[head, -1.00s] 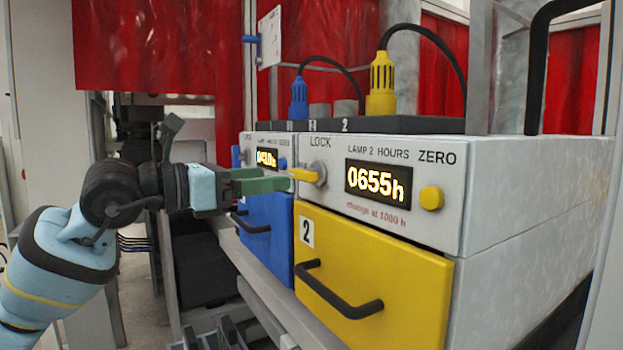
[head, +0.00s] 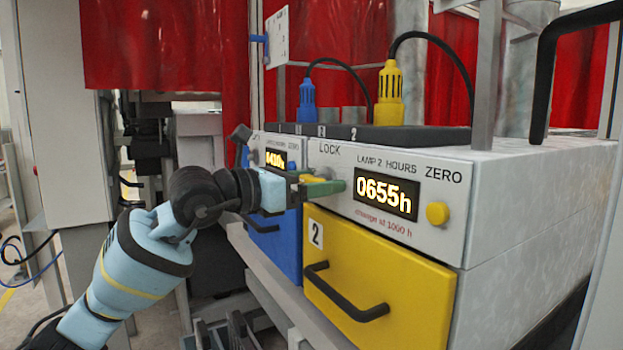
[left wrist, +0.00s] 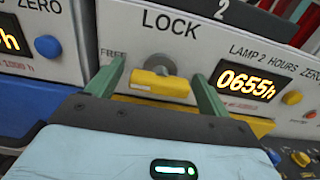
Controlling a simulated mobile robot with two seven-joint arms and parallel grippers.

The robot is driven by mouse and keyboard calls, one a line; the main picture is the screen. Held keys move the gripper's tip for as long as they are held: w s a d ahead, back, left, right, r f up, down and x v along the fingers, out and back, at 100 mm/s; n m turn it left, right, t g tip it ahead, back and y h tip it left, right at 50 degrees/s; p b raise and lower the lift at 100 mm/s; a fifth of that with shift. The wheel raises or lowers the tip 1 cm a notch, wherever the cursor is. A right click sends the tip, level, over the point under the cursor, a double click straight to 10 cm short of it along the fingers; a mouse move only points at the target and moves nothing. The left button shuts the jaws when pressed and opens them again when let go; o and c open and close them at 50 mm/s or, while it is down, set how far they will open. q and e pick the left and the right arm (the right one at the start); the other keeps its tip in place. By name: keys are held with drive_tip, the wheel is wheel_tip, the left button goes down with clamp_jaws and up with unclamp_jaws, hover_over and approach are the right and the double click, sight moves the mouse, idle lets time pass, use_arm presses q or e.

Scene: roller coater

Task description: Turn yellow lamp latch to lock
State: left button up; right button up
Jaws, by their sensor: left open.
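The yellow lamp latch (left wrist: 160,84) sits on a round grey boss under the word LOCK in the left wrist view. Its handle lies crosswise, with FREE printed to its upper left. My left gripper (left wrist: 158,70) is open, one green finger on each side of the latch; I cannot tell whether either finger touches it. In the head view my left gripper (head: 322,187) is at the panel of the lamp 2 unit (head: 420,235), and its fingers largely hide the latch. My right gripper is not in view.
The lamp 2 display (head: 386,193) reads 0655h, with a yellow ZERO button (head: 437,213) to its right. Below is a yellow drawer (head: 395,275) with a black handle. A blue drawer (head: 285,240) is to the left. Yellow and blue plugs stand on top.

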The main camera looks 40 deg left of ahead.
use_arm(q)
drive_tip(key=c, duration=1)
drive_tip(key=m, duration=0.9)
drive_tip(key=shift+m, duration=0.3)
drive_tip(key=m, duration=0.4)
drive_tip(key=shift+m, duration=2.1)
